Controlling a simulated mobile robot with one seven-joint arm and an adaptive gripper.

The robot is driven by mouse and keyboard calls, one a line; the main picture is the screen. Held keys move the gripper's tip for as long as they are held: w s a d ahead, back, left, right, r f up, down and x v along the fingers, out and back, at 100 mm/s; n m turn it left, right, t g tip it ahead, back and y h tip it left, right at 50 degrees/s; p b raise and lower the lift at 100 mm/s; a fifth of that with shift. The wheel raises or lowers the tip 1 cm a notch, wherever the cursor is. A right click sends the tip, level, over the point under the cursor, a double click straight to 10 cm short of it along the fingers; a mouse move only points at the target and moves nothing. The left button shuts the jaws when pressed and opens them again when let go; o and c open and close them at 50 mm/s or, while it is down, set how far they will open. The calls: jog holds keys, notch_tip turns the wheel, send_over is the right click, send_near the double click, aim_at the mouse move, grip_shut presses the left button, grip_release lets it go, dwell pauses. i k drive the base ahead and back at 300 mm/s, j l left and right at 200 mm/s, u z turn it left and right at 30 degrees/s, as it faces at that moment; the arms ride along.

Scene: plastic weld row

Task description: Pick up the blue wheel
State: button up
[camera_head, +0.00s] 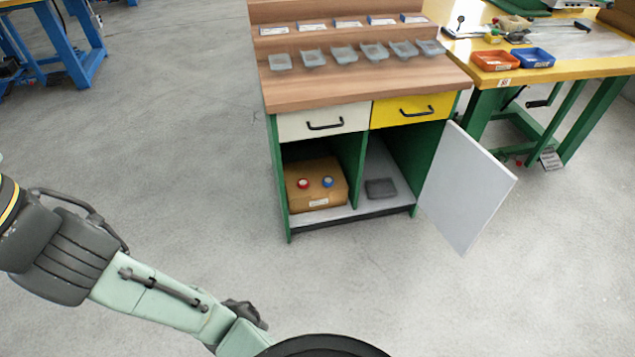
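The blue wheel (327,182) is a small round piece with a pale centre. It rests on top of a brown cardboard box (331,196) in the open left compartment of the cabinet, just right of a similar red wheel (303,184). My arm reaches in from the left edge to the bottom of the picture, well short of the cabinet. Its fingers cannot be made out; the lower end of the arm passes out of sight at the bottom edge.
The cabinet has a wooden top (340,87) with several small grey trays. Its grey door (467,188) stands open to the right. A dark flat item (380,188) lies in the right compartment. A yellow-topped bench (590,66) stands at right. The floor before the cabinet is clear.

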aim_at(327, 181)
jog(key=j+z, duration=0.1)
jog(key=z, duration=0.55)
jog(key=i+j+z, duration=0.1)
jog(key=j+z, duration=0.3)
jog(key=j, duration=0.15)
jog(key=j+z, duration=0.4)
jog(key=j, duration=0.15)
jog(key=j+z, duration=0.15)
jog(key=j, duration=0.45)
jog(key=k+j+z, duration=0.1)
jog(key=j, duration=1.1)
jog(key=k+j, duration=0.15)
jog(key=j, duration=0.4)
jog(key=i+j, duration=0.1)
jog(key=i, duration=0.4)
jog(key=i+j, duration=0.1)
jog(key=i, duration=0.4)
